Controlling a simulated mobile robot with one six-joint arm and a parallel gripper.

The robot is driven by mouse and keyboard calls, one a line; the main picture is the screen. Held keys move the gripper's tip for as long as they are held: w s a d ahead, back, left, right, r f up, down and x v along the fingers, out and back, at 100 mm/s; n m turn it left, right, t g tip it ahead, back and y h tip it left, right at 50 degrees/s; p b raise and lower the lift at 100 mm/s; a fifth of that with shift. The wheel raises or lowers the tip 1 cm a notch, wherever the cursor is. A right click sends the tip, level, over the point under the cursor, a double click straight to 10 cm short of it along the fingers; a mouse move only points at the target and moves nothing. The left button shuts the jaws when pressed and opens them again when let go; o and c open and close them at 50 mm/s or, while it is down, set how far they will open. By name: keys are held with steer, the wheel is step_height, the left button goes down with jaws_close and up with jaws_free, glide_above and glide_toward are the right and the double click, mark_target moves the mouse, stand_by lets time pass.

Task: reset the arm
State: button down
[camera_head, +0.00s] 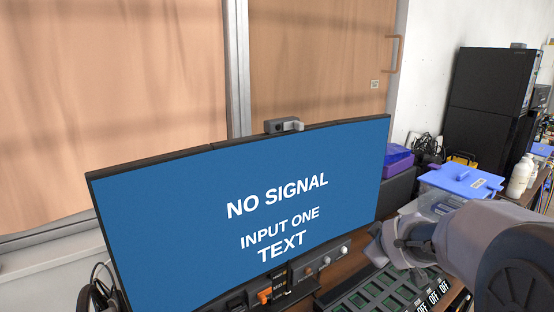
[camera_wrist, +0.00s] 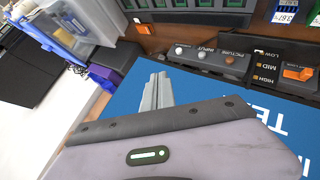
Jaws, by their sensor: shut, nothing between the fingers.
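My arm comes in from the right in the head view. My gripper (camera_head: 378,246) is in front of the monitor's lower right corner, above the desk. In the wrist view my gripper (camera_wrist: 157,92) shows its grey fingers pressed together with nothing between them. The monitor (camera_head: 250,210) has a blue screen reading "NO SIGNAL", "INPUT ONE" and "TEXT". Its screen also shows at the right of the wrist view (camera_wrist: 265,112), beside the fingers. Whether my gripper touches anything cannot be told.
A control strip with knobs (camera_wrist: 225,58) and an orange switch (camera_wrist: 297,73) runs below the monitor. A panel of green-windowed slots (camera_head: 375,292) lies on the desk. A blue-lidded box (camera_head: 458,180), white bottles (camera_head: 520,176) and a black cabinet (camera_head: 488,105) stand at the right.

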steer(key=s+a+m+g+y, duration=0.1)
steer(key=s+a+m, duration=0.3)
steer(key=s, duration=0.7)
steer(key=s+a+r+m+g+y, duration=0.1)
steer(key=s+a+m, duration=0.3)
steer(key=s, duration=0.7)
steer(key=s+a+m+g+y, duration=0.2)
steer(key=s+a+m, duration=0.1)
steer(key=s+a, duration=0.5)
steer(key=s, duration=0.2)
steer(key=shift+s+r+m, duration=0.2)
steer(key=shift+s+m, duration=0.2)
steer(key=shift+a, duration=0.1)
